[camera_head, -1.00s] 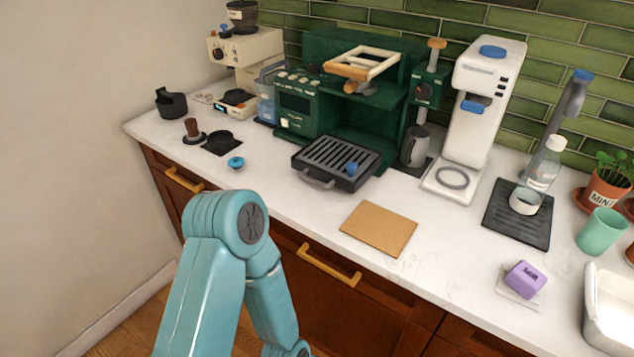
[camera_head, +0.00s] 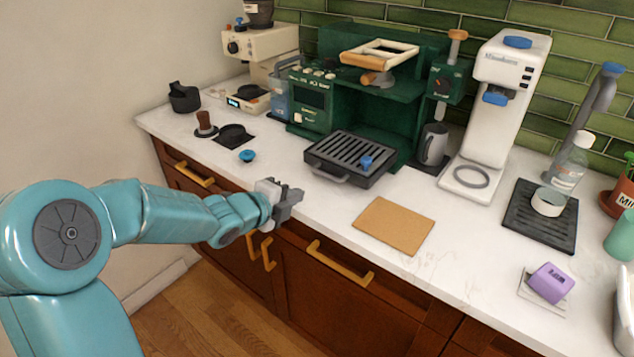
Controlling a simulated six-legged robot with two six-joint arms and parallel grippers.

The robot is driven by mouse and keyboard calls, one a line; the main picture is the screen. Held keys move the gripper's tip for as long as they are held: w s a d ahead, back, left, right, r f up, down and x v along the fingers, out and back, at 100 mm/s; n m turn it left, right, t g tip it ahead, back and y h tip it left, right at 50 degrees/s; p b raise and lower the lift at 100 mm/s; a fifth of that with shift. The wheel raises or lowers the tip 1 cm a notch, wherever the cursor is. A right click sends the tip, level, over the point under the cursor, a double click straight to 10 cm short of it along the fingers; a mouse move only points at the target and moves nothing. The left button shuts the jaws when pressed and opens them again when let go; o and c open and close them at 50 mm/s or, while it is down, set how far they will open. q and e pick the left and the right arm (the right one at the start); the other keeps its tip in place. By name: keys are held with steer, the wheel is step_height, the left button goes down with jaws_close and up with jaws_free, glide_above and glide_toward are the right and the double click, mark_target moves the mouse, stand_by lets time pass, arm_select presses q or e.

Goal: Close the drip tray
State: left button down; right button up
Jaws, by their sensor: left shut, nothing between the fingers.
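The drip tray (camera_head: 347,158) is a dark slatted tray with a grey front handle (camera_head: 328,175). It sticks out in front of the green espresso machine (camera_head: 330,95), over the white counter. A small blue knob-like piece (camera_head: 366,161) sits on its right side. My left gripper (camera_head: 294,199) is shut and empty. It is at the counter's front edge, in front of and to the left of the tray's handle, apart from it. My right gripper is not in view.
A blue round piece (camera_head: 247,156) lies on the counter left of the tray. A tan board (camera_head: 394,225) lies to the right front. A grey pitcher (camera_head: 432,144) and a white machine (camera_head: 491,115) stand right of the tray. The cabinet front (camera_head: 330,310) drops below the counter.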

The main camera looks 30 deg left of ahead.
arm_select(q)
steer(key=x, duration=0.5)
steer(key=shift+w+p, duration=0.3)
steer(key=shift+w, duration=0.05)
steer(key=shift+w+d+r+p, duration=0.1)
steer(key=shift+w+r+p, duration=0.15)
steer(key=shift+w, duration=0.55)
steer(key=shift+w+d+r+p, duration=0.15)
steer(key=shift+w+p, duration=0.2)
steer(key=shift+w, duration=0.5)
steer(key=shift+a, duration=0.1)
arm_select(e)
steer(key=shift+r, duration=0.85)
arm_select(q)
steer(key=shift+w, duration=0.1)
